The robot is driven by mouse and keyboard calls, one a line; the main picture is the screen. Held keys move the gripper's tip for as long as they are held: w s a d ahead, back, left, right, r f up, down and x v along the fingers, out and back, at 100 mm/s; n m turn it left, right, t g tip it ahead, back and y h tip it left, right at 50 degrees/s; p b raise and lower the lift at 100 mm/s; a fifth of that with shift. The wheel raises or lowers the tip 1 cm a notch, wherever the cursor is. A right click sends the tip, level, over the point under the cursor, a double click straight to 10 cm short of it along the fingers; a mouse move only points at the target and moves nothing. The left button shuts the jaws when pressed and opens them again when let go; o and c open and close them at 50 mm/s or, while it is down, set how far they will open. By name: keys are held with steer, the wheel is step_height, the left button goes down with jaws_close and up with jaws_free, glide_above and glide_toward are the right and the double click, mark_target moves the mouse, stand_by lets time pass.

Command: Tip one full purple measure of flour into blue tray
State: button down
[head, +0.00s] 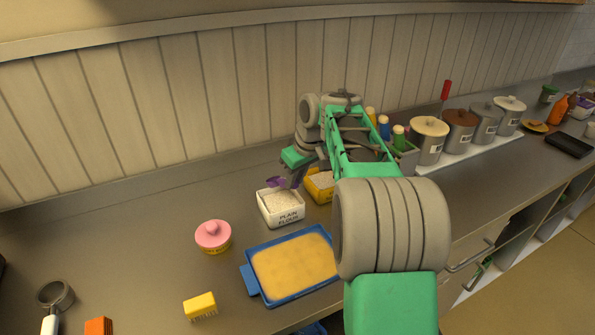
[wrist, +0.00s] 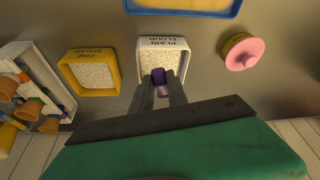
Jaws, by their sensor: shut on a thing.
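The purple measure (head: 276,182) is at the back edge of the white plain flour tub (head: 283,218). In the wrist view the measure (wrist: 158,76) overlaps the pale flour (wrist: 150,56). I cannot tell whether it touches the flour or holds any. My gripper (wrist: 168,92) is shut on the measure; in the head view my gripper (head: 297,172) is partly hidden behind the arm. The blue tray (head: 250,281) lies in front of the tub with a flat tan layer inside. Its edge (wrist: 185,14) shows at the top of the wrist view.
A yellow fine sugar tub (head: 318,190) stands right of the flour. A pink-lidded pot (head: 213,236) stands left. A yellow block (head: 200,305) lies nearer. Lidded wells (head: 430,140) and a rack of bottles (head: 405,150) stand at the right. The left counter is mostly clear.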

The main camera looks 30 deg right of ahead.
steer(key=shift+w+a+r+g+p, duration=0.2)
steer(key=shift+r+g+p, duration=0.1)
steer(key=shift+r+p, duration=0.15)
step_height(320, 180, down, 8)
steer(key=b, duration=0.6)
steer(key=shift+d+r, duration=0.1)
stand_by(0.6)
